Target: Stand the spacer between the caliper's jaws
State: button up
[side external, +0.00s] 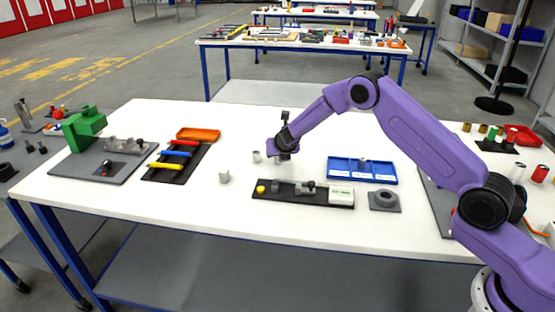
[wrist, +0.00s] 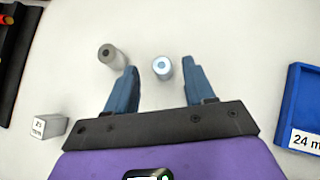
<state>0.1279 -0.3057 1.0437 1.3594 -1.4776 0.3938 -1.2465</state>
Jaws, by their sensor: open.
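In the wrist view, a pale cylindrical spacer (wrist: 162,72) with a light blue ringed top stands upright between and just beyond my fingertips. A second, grey cylinder with a dark hole (wrist: 112,58) stands outside the left finger. My gripper (wrist: 159,78) is open and empty, pointing down at the white table; it also shows in the side view (side external: 284,157). One small cylinder (side external: 256,156) shows left of it there; the other seems hidden by the gripper. The caliper (side external: 305,188), with grey jaws and a white readout, lies on a black base in front of my gripper.
A small block labelled 23 mm (wrist: 49,127) stands at left in the wrist view. A blue labelled tray (side external: 361,178) and a grey block with a round top (side external: 384,201) are to the right. A black rack with coloured handles (side external: 176,160) is left.

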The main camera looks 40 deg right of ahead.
jog(key=shift+x, duration=1.75)
jog(key=shift+d, duration=0.1)
grip_shut()
jog(key=shift+r, duration=0.2)
